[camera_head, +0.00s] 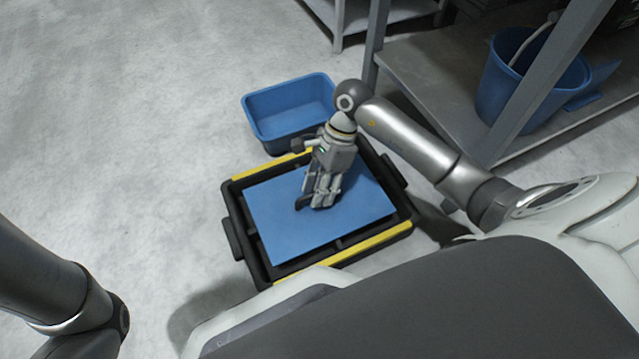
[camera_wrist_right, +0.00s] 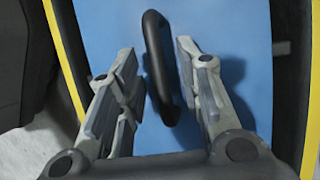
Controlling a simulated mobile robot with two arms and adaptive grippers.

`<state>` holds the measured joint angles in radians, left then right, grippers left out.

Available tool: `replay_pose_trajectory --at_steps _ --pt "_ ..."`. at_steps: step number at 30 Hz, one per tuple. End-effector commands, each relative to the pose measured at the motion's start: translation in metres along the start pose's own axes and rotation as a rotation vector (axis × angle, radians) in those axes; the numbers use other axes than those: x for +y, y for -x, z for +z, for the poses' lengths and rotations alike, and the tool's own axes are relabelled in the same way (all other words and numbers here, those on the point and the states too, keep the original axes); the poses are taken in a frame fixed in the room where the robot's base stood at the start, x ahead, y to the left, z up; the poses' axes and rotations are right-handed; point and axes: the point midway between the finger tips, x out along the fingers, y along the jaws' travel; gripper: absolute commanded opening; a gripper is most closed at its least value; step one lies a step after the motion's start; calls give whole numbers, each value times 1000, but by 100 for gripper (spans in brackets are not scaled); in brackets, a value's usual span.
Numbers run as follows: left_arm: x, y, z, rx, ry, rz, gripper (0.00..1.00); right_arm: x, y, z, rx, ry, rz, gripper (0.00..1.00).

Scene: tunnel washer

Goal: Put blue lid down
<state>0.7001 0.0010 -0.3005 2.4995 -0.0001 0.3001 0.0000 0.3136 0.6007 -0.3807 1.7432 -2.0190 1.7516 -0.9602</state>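The blue lid (camera_head: 280,226) is a flat rectangular panel lying over a black crate with yellow edges (camera_head: 364,245). It sits slightly askew, with dark gaps along its sides. A black handle (camera_wrist_right: 158,65) stands on the lid in the right wrist view. My right gripper (camera_head: 318,203) is over the lid at the handle. In the right wrist view the right gripper (camera_wrist_right: 155,75) has its fingers apart, one on each side of the handle, with gaps visible. My left arm shows at the lower left of the head view, but its gripper is out of frame.
A blue tub (camera_head: 290,105) stands on the floor just behind the crate. A metal shelf (camera_head: 425,85) at the right holds a blue bucket (camera_head: 520,85). The grey floor (camera_head: 120,130) to the left is clear.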

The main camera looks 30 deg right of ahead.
Motion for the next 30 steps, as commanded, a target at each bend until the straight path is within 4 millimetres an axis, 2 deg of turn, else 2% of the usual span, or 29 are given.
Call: replay_pose_trajectory --at_steps 5,8,11,21,25,30 --pt "0 -1 0 0 0 -2 40 0 1 1 -1 0 0 33" --pt "-2 -6 2 0 0 -2 40 0 8 1 1 0 -1 33" --pt "-3 -15 5 0 0 -2 40 1 22 2 1 0 -2 33" --pt "-11 -51 18 1 0 -2 40 1 88 2 2 0 -2 33" --pt "-13 -60 20 1 0 -2 40 1 106 2 1 0 -1 33" --pt "-14 -66 22 1 0 -2 40 0 119 1 1 1 0 33"
